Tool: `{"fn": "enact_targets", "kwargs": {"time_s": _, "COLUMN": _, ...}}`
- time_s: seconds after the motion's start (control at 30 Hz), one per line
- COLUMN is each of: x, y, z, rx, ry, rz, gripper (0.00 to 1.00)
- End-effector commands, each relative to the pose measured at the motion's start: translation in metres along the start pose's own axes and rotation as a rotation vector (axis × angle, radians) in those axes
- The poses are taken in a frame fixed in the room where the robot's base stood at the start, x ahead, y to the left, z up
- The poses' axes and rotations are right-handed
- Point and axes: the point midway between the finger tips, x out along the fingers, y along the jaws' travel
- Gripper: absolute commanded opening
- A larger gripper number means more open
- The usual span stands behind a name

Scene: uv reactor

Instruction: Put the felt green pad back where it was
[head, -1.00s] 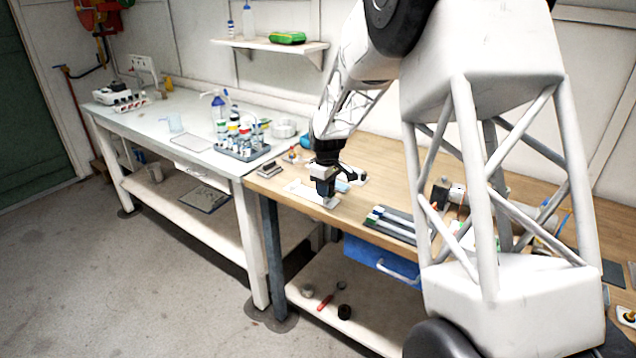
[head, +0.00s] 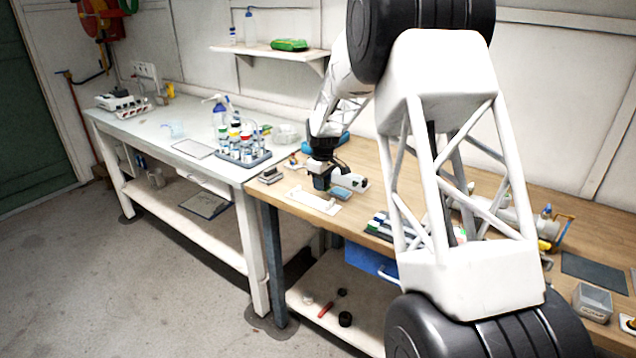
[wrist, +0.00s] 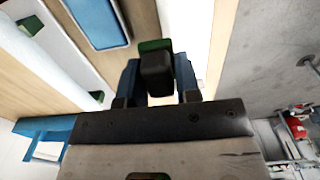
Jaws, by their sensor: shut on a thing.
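My gripper (head: 321,182) is over the wooden bench, just behind a white plate with small upright parts (head: 315,200). In the wrist view, my gripper (wrist: 157,75) is closed, with a dark fingertip block in the middle. A green piece, seemingly the felt pad (wrist: 152,45), shows at the edge of this block; most of it is hidden. I cannot make out the pad in the head view. A blue pad in a pale frame (wrist: 98,20) lies below and beside the gripper in the wrist view.
A white cylindrical part (head: 350,182) is close to the right of the gripper. A rack of bottles (head: 243,160) stands on the left table. Marker-like items (head: 378,225) lie near the bench's front edge. A grey box (head: 592,302) is far right.

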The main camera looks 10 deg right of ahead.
Motion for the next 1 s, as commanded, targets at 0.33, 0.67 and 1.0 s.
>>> {"fn": "enact_targets", "kwargs": {"time_s": 0.33, "x": 0.005, "y": 0.032, "z": -0.032, "rx": 0.000, "ry": 0.000, "rz": 0.000, "gripper": 0.05}}
{"fn": "enact_targets", "kwargs": {"time_s": 0.67, "x": 0.008, "y": 0.051, "z": -0.051, "rx": 0.000, "ry": 0.000, "rz": 0.000, "gripper": 0.05}}
{"fn": "enact_targets", "kwargs": {"time_s": 1.0, "x": 0.008, "y": 0.053, "z": -0.053, "rx": 0.000, "ry": 0.000, "rz": 0.000, "gripper": 0.05}}
